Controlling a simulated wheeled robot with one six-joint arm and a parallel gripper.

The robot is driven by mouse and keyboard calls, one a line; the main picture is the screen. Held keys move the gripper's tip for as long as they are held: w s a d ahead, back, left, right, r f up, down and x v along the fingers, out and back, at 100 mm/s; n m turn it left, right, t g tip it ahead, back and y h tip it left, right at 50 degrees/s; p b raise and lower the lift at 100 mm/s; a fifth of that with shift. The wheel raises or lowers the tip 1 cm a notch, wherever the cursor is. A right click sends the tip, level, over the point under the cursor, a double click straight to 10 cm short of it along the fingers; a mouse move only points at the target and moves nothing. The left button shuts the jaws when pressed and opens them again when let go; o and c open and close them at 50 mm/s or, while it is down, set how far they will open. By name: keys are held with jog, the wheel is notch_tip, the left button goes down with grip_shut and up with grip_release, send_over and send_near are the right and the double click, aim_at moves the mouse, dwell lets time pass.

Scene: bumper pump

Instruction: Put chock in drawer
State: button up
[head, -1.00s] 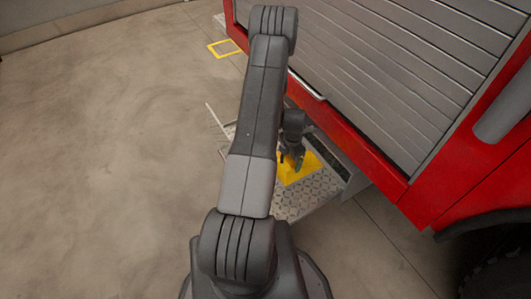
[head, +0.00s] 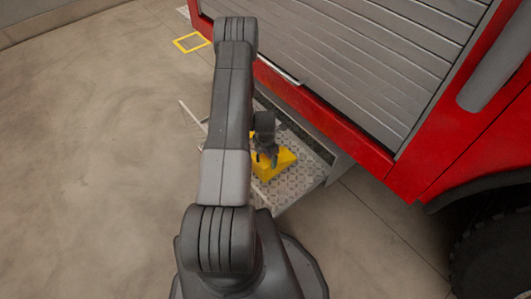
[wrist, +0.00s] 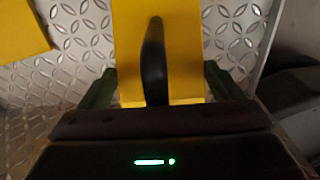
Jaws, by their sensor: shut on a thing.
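The chock (head: 284,163) is a yellow block with a black handle (wrist: 154,60) on its upper face in the wrist view. My gripper (head: 271,158) is at the chock in the head view and shut on it. In the wrist view its green fingers stand on either side of the handle. The drawer (head: 303,180) is an open tray of patterned metal plate, pulled out below the red vehicle. The chock is over the drawer floor; I cannot tell whether it touches it. My arm hides part of the drawer's left side.
Another flat yellow piece (wrist: 20,30) shows over the metal plate in the wrist view. The red vehicle body with its grey shutter (head: 350,60) rises right behind the drawer. A large black tyre (head: 490,245) stands at right. The floor at left (head: 90,150) is clear, with a yellow square outline (head: 191,42).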

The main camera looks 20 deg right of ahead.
jog(key=shift+f, duration=1.1)
jog(key=o, duration=1.8)
jog(key=shift+o, duration=0.2)
notch_tip(320, 180, up, 12)
jog(key=shift+r+p, duration=0.15)
jog(key=shift+p, duration=0.8)
